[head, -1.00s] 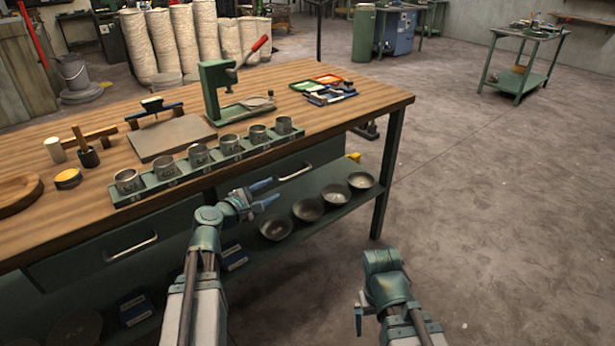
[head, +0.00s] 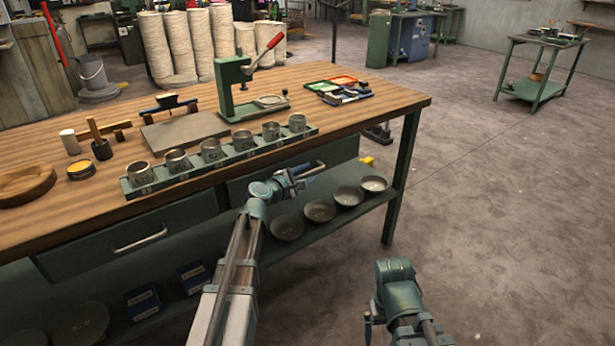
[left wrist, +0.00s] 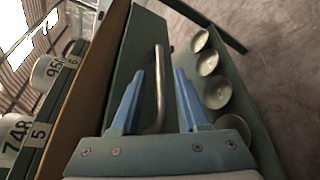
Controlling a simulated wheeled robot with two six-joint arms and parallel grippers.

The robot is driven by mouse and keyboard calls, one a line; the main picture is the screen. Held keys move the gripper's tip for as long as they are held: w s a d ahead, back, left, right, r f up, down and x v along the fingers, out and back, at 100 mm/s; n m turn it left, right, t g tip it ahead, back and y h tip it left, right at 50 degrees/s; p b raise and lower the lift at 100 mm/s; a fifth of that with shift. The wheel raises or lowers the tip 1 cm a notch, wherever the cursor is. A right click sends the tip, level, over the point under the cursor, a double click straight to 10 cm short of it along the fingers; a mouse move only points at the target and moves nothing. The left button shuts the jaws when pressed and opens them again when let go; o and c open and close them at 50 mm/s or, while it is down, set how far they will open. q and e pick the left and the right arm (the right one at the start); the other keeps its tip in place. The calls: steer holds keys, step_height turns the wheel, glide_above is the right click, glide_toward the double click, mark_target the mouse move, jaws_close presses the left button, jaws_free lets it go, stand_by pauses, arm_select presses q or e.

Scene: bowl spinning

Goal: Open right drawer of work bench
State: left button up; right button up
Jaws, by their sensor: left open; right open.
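The work bench (head: 75,222) has a wooden top and green drawers under it. The right drawer (head: 338,154) looks shut, and its metal handle (head: 308,171) is partly hidden by my left gripper in the head view. In the left wrist view, the handle (left wrist: 159,85) lies between the blue fingers of my left gripper (left wrist: 153,95), which are open around it. In the head view my left gripper (head: 300,177) is at the drawer front. My right gripper (head: 369,322) is open and empty, low to the right of the bench, apart from it.
The left drawer (head: 185,220) is shut. Several bowls (head: 320,210) stand on the lower shelf beneath the right drawer. A rack of numbered metal cups (head: 230,160) sits along the bench's front edge.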

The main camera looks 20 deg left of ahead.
arm_select(q)
steer(key=shift+w+d, duration=0.15)
steer(key=shift+w, duration=0.25)
jaws_close()
stand_by(1.3)
